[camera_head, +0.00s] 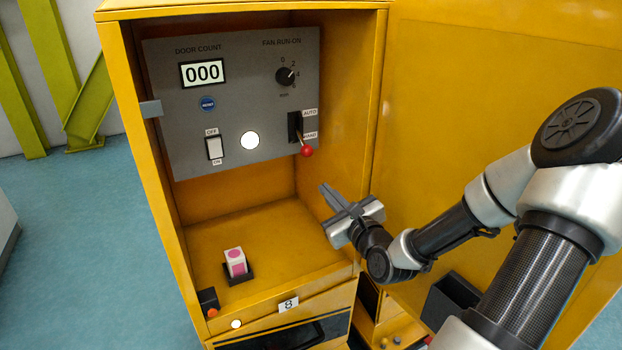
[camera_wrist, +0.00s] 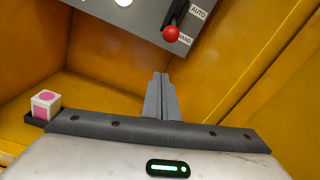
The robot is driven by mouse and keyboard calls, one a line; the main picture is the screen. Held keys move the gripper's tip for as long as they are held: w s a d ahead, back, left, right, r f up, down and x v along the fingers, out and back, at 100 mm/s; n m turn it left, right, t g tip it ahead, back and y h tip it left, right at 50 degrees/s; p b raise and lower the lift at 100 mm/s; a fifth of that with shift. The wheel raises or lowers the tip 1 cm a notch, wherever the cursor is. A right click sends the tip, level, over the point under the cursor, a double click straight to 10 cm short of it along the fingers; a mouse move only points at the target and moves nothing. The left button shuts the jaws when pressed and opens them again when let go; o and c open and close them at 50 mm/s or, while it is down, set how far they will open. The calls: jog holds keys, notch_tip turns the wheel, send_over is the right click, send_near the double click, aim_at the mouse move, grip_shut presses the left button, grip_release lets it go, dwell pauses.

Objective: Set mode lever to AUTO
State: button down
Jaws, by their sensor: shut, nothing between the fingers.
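The mode lever (camera_head: 306,151) has a red ball knob and sits in a dark slot on the grey panel (camera_head: 235,155). It tilts down, with its knob just below the HAND label (camera_head: 310,135); the AUTO label (camera_head: 310,112) is above. The red knob (camera_wrist: 171,33) also shows at the top of the wrist view, beside the HAND label. My gripper (camera_head: 328,190) is shut and empty, below and slightly right of the knob, apart from it. In the wrist view its closed fingers (camera_wrist: 160,82) point up toward the knob.
The panel also carries a counter reading 000 (camera_head: 203,73), a fan dial (camera_head: 286,76), a blue button (camera_head: 208,104) and a white rocker switch (camera_head: 215,148). A pink and white cube (camera_head: 235,262) sits in a holder on the cabinet floor. The yellow cabinet wall (camera_head: 350,110) is close on the right.

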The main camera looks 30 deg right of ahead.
aim_at(303, 143)
jog(key=w+m+b, duration=0.1)
jog(key=w+b, duration=0.2)
jog(key=w, duration=0.7)
jog(key=r, duration=0.1)
jog(key=s+r, duration=0.1)
jog(key=r, duration=0.1)
jog(key=shift+s+d+r, duration=0.1)
jog(key=shift+r, duration=0.15)
jog(key=shift+r+p, duration=0.15)
jog(key=shift+p, duration=0.3)
jog(key=p, duration=0.1)
jog(key=g+p, duration=0.1)
jog(key=shift+s+r+p, duration=0.2)
jog(key=shift+r+p, duration=0.05)
jog(key=shift+p, duration=0.05)
